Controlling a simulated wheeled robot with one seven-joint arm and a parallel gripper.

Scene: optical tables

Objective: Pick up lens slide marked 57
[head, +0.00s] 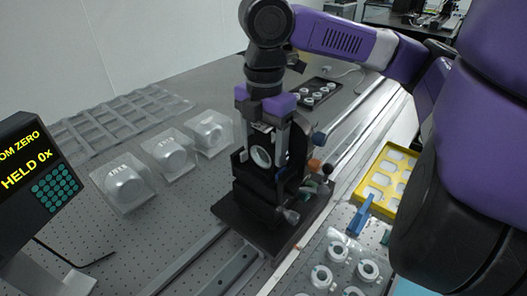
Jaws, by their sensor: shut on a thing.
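My gripper (265,122) points down over a black optical mount (272,212) in the middle of the table. It is shut on the upper part of a lens slide (261,156), which has a pale round lens in a dark frame. The slide stands upright within or just in front of the mount; I cannot tell whether it is fully seated. Its marking cannot be read at this size. The fingers and the mount hide part of the slide.
Several clear lens boxes (170,152) and a grey compartment tray (112,120) lie to the left. A keypad display (38,170) stands at the left edge. A yellow tray (408,161), a blue tool (360,216) and white rings (369,271) lie right of the mount. A black tray (334,88) lies behind.

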